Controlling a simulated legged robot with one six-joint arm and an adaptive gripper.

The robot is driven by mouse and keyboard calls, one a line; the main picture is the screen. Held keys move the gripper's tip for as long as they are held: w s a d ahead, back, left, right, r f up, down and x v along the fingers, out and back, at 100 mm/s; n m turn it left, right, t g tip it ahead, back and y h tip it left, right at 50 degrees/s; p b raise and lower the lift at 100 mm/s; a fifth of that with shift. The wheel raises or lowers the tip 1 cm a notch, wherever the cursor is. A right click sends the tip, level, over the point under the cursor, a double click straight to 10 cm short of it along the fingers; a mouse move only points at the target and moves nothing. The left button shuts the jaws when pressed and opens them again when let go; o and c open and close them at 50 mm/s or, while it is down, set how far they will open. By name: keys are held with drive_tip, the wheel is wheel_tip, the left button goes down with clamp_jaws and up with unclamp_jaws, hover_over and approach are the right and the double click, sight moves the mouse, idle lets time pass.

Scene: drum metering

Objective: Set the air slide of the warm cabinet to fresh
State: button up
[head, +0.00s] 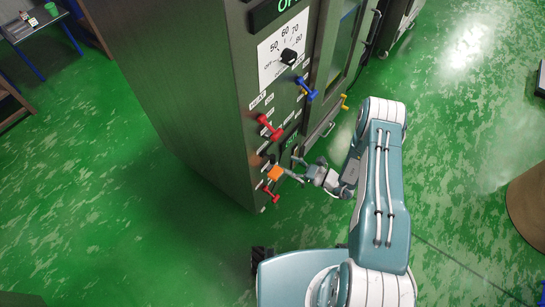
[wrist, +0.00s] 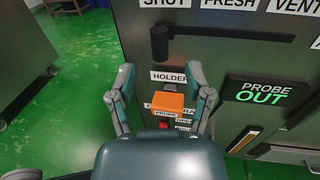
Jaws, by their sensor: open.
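The cabinet (head: 190,90) is a tall dark grey box with controls on its front. In the wrist view, labels SHUT, FRESH and VENT run along the top, with a dark horizontal slot (wrist: 240,34) beneath them. A black knob (wrist: 159,43) stands at the slot's left end, below SHUT and left of FRESH. My gripper (head: 287,171) is open and empty near the lower front of the cabinet. In the wrist view its fingers (wrist: 160,92) stand on either side of an orange block (wrist: 167,105), below the knob. I cannot tell whether they touch the block.
A lit PROBE OUT display (wrist: 262,92) is right of the fingers. A HOLDER label (wrist: 169,76) is above the orange block. Red handles (head: 270,128) and (head: 271,193) and a blue handle (head: 307,89) jut from the front.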

sight(273, 157)
drive_tip(key=x, duration=0.7)
drive_tip(key=shift+w+a, duration=0.1)
drive_tip(key=shift+a, duration=0.2)
clamp_jaws()
